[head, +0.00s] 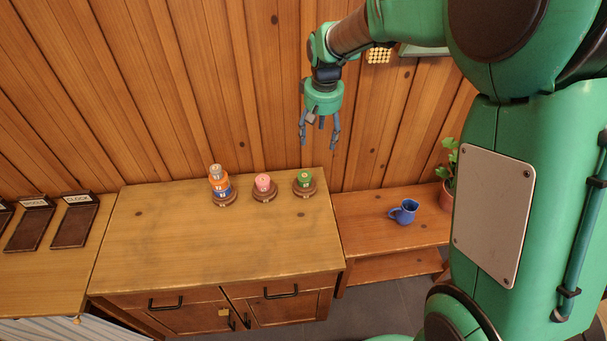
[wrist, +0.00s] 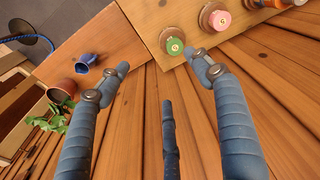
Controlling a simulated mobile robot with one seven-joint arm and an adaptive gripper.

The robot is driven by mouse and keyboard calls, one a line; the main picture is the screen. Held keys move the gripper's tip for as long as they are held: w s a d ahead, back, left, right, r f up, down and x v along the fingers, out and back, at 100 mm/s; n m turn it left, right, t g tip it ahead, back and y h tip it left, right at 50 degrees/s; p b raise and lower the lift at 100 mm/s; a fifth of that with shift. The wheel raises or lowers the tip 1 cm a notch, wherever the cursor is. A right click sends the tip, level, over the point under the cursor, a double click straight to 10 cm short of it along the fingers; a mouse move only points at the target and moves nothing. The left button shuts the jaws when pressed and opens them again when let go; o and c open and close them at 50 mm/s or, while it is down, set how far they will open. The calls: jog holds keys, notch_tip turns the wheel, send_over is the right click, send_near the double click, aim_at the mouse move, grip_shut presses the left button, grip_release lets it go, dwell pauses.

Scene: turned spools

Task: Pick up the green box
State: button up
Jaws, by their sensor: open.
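The green piece (head: 305,175) sits on the rightmost round brown stand (head: 304,190) near the back right of the wooden cabinet. It looks small and rounded, with a pale mark on top. It also shows in the wrist view (wrist: 174,46), close to the tip of the right-hand finger. My gripper (head: 319,141) is open and empty, pointing down, raised above the cabinet top near the back wall. In the wrist view my gripper (wrist: 160,66) has its fingers spread, with nothing between them touching the green piece.
A pink piece (head: 263,182) stands on its own stand to the left. Further left is a stack of blue, orange and grey pieces (head: 218,184). A blue mug (head: 404,212) and potted plant (head: 447,190) stand on the lower right shelf. The cabinet's front top (head: 200,253) is clear.

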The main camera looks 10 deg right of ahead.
jog(key=n+g, duration=0.1)
send_over(304, 175)
notch_tip(304, 175, down, 14)
jog(key=shift+p, duration=0.3)
jog(key=shift+d+f, duration=0.1)
jog(key=shift+f+b, duration=0.5)
jog(key=shift+f, duration=3.65)
jog(key=shift+f, duration=0.1)
jog(key=shift+f+b, duration=0.45)
jog(key=shift+f, duration=2.05)
jog(key=c, duration=1.2)
